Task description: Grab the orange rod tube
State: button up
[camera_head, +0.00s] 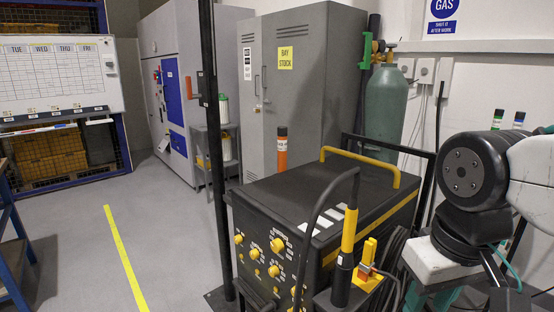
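The orange rod tube (282,153) is upright, with a black cap on top. It is at the back left corner of the black welding machine (300,195). Its lower end meets the machine's top edge in the picture, and I cannot tell whether it stands on the top or just behind it. Nothing touches the visible part of the tube. Part of my arm shows at the right, well apart from the tube. My gripper is not in view.
A yellow handle bar (362,163) and a torch with a yellow grip (348,232) stick up around the machine. A black post (213,150) stands left of it. A green gas cylinder (387,110) and grey cabinets (300,90) are behind.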

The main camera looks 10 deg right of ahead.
aim_at(282, 130)
jog(key=u, duration=1.45)
jog(key=i, duration=3.45)
jog(key=z, duration=3.8)
jog(key=i, duration=0.55)
jog(key=z, duration=0.15)
